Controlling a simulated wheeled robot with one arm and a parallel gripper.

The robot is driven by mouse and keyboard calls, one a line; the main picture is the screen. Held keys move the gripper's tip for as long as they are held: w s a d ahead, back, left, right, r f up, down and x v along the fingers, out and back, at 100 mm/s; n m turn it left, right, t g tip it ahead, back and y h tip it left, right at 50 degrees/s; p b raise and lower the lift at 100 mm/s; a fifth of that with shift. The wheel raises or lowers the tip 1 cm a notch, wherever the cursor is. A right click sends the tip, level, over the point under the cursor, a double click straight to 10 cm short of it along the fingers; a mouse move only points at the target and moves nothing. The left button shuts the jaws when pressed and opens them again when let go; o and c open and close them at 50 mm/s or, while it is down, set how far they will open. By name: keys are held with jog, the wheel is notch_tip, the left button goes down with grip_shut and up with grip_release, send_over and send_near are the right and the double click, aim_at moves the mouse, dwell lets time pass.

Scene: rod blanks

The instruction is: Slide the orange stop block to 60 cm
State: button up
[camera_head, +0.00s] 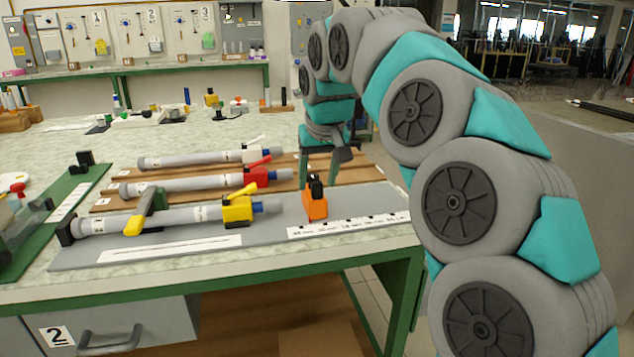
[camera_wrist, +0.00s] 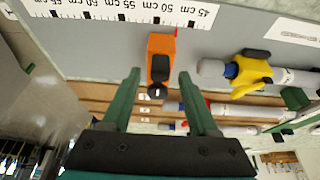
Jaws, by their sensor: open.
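The orange stop block (camera_head: 316,207) stands upright on the grey board, with a black part on top, beside the left end of the printed cm scale (camera_head: 345,226). In the wrist view the block (camera_wrist: 160,58) lies ahead of my gripper (camera_wrist: 160,74), roughly between the fingertip lines. A small red mark on its scale-side edge sits between the 50 cm and 45 cm labels on the scale (camera_wrist: 110,8). The higher numbers run left there. My gripper is open and empty; contact with the block cannot be seen.
A grey rod with a yellow clamp (camera_head: 237,210) lies left of the block on the same board. Rods with a red clamp (camera_head: 250,178) and a white one (camera_head: 250,155) lie behind on brown boards. The board beside the scale right of the block looks clear.

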jog(key=shift+x, duration=0.9)
grip_shut()
dwell(0.8)
